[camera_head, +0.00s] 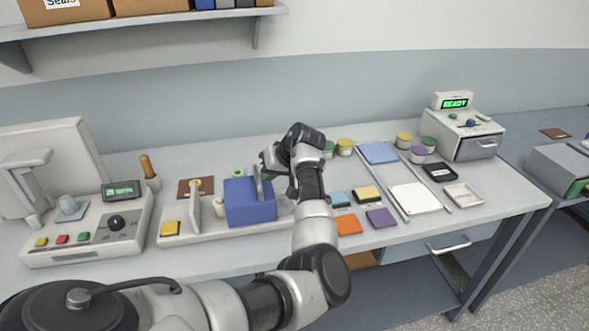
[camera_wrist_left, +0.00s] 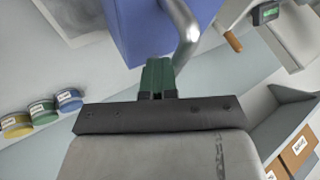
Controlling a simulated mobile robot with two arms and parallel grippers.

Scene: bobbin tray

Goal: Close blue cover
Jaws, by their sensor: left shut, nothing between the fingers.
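The blue cover (camera_head: 250,204) is a box-like block on a long pale base (camera_head: 205,226) left of the table's middle. In the left wrist view the blue cover (camera_wrist_left: 172,18) fills the top, with a grey bar-like handle (camera_wrist_left: 188,40) in front of it. My left gripper (camera_head: 266,166) is at the cover's upper right side. Its dark green fingers (camera_wrist_left: 158,72) are together and empty, close to the handle; I cannot tell whether they touch it. My left arm hides the right end of the base. My right gripper is not in view.
A control panel machine (camera_head: 85,225) stands at the left. Coloured pads, a white tray (camera_head: 415,198) and several round tins lie right of my arm. A machine reading READY (camera_head: 462,134) stands at the back right. A shelf (camera_head: 140,22) hangs above.

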